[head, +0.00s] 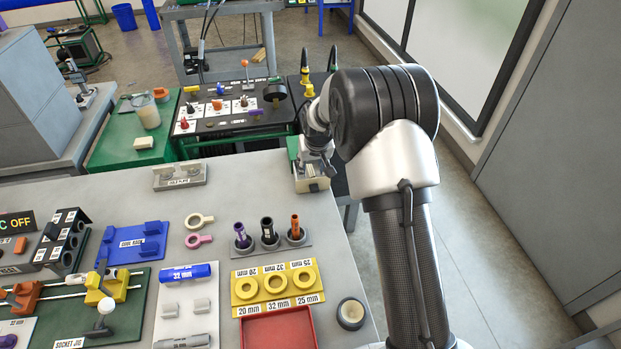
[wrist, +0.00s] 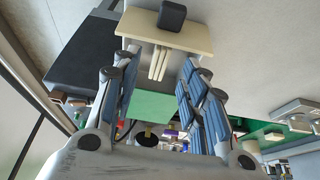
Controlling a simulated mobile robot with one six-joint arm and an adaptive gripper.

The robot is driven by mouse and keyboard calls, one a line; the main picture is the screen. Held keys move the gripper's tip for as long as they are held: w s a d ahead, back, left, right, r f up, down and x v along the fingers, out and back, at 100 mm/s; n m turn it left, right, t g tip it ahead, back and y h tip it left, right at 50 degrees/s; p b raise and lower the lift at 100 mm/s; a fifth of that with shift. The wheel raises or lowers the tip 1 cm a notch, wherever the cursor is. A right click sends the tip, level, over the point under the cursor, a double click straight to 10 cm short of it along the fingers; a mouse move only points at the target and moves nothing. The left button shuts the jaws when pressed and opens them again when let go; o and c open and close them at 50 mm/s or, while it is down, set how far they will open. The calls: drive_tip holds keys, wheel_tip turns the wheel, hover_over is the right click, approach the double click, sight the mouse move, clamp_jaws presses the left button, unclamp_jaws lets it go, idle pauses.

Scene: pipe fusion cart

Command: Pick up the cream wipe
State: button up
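My gripper (head: 318,152) is at the far right corner of the grey table, over a small box (head: 309,182) with a green part and a pale front. In the wrist view my gripper (wrist: 159,64) is open, with blue-padded fingers either side of narrow cream folds (wrist: 160,62). These folds may be the cream wipe; they hang by a cream panel (wrist: 135,38) with a dark knob (wrist: 171,15). I see no finger touching them. A separate cream block (head: 144,142) lies on the green cart top, left of my gripper; I cannot tell which is the wipe.
A dark cart panel (head: 222,127) with levers stands behind the table, next to the green cart top (head: 105,150). A grey bracket (head: 180,177) sits left of the box. Yellow ring holders (head: 248,289) and a red tray (head: 280,330) fill the near side.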

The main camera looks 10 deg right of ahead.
sight(311, 171)
drive_tip(key=b+x, duration=0.1)
drive_tip(key=x, duration=0.5)
drive_tip(key=shift+w+b, duration=0.1)
drive_tip(key=shift+b, duration=0.2)
drive_tip(key=shift+c, duration=0.4)
drive_tip(key=c, duration=0.8)
